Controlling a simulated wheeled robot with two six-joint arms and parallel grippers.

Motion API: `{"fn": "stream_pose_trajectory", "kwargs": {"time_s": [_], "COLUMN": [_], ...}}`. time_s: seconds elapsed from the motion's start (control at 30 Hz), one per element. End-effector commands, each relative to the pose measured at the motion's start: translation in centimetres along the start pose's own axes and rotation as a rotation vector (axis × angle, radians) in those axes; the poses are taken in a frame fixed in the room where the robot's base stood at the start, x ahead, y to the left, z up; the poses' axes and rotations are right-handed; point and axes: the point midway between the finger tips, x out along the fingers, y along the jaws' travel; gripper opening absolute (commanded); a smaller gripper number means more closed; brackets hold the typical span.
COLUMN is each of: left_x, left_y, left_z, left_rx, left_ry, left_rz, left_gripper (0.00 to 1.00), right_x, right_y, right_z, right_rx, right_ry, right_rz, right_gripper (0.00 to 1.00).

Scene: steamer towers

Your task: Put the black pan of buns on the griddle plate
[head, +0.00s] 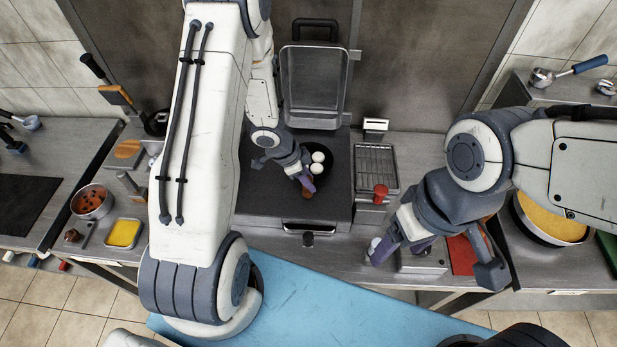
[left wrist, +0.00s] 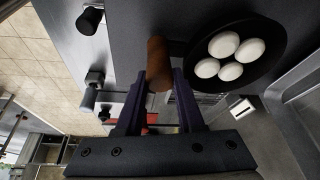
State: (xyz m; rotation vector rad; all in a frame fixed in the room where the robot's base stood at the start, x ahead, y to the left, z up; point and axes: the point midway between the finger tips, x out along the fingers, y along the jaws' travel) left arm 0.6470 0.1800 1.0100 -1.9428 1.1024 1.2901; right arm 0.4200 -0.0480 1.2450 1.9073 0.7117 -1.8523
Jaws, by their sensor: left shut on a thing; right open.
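The black pan (head: 327,172) holds several white buns (head: 318,168). It is over the right part of the dark griddle plate (head: 262,200); I cannot tell whether it touches the plate. My left gripper (head: 306,186) is shut on the pan's brown handle (head: 308,193), which points toward the front. The left wrist view shows the handle (left wrist: 157,55) between the purple fingers (left wrist: 160,88), with the pan (left wrist: 262,72) and its round buns (left wrist: 224,45) beyond. My right gripper (head: 395,250) is open, low over the counter at the right, away from the pan.
The griddle's lid (head: 314,85) stands raised behind. A wire-topped unit with a red knob (head: 380,192) stands close right of the griddle. A steel box (head: 422,262) and red board (head: 464,255) lie near my right gripper. A pot (head: 92,201) and yellow tray (head: 124,233) are at left.

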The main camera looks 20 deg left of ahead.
Motion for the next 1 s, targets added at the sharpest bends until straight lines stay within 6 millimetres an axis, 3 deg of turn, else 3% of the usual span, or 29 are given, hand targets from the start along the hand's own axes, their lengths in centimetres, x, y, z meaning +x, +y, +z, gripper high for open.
{"fn": "stream_pose_trajectory", "kwargs": {"time_s": [1.0], "left_x": [0.93], "left_y": [-0.08], "left_z": [0.32], "left_rx": [0.001], "left_ry": [0.002], "left_rz": [-0.002], "left_gripper": [0.00], "right_x": [0.76], "right_y": [0.06], "right_z": [0.03], "right_rx": [0.001], "right_ry": [0.000], "right_rz": [0.000], "right_gripper": [0.72]}}
